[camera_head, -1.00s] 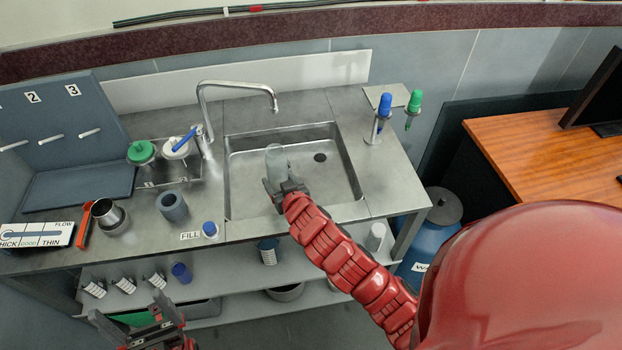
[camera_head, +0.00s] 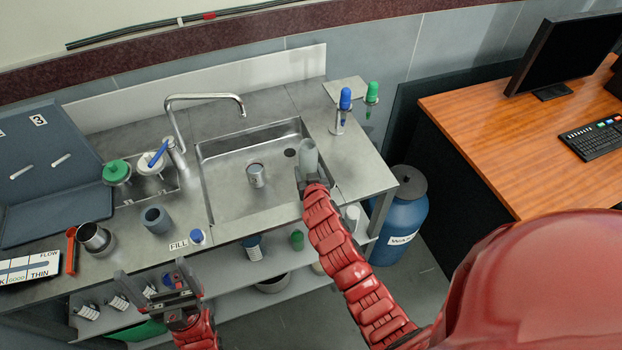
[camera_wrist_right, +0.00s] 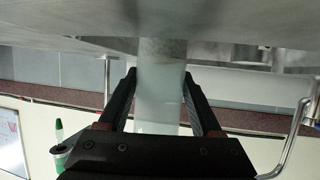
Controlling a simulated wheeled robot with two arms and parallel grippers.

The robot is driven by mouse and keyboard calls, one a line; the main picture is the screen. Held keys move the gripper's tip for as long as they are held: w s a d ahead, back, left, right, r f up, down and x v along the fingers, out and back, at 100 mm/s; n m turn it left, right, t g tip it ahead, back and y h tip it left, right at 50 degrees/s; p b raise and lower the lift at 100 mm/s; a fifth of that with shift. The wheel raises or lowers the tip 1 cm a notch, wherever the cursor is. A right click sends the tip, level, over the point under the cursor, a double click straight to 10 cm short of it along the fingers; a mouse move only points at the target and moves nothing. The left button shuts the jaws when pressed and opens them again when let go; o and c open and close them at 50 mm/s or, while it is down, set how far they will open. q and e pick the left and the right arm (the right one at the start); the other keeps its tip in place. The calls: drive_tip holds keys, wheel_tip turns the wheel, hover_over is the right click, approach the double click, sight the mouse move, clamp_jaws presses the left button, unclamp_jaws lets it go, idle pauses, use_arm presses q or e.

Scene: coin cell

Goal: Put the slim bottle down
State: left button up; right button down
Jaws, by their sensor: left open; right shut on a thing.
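The slim bottle (camera_head: 308,152) is a pale, translucent cylinder, roughly upright in the head view. My right gripper (camera_head: 311,178) is shut on it, by the sink's right side. In the right wrist view the bottle (camera_wrist_right: 160,90) stands between the two dark fingers of the right gripper (camera_wrist_right: 160,92); one end reaches towards the grey metal surface. I cannot tell whether it touches. My left gripper (camera_head: 158,290) is open and empty, low in front of the counter.
The sink (camera_head: 225,200) holds a small metal cup (camera_head: 256,176); a tap (camera_head: 205,97) arches behind it. Blue-topped (camera_head: 345,98) and green-topped (camera_head: 371,92) items stand at the back right. The counter right of the sink (camera_head: 365,170) is clear. A blue drum (camera_head: 400,225) stands beyond.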

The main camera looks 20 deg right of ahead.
wheel_tip(320, 180, down, 4)
drive_tip(key=shift+f+p, duration=0.1)
drive_tip(key=shift+p, duration=0.25)
drive_tip(key=shift+a+f, duration=0.1)
drive_tip(key=shift+f, duration=0.15)
drive_tip(key=shift+c, duration=0.3)
unclamp_jaws()
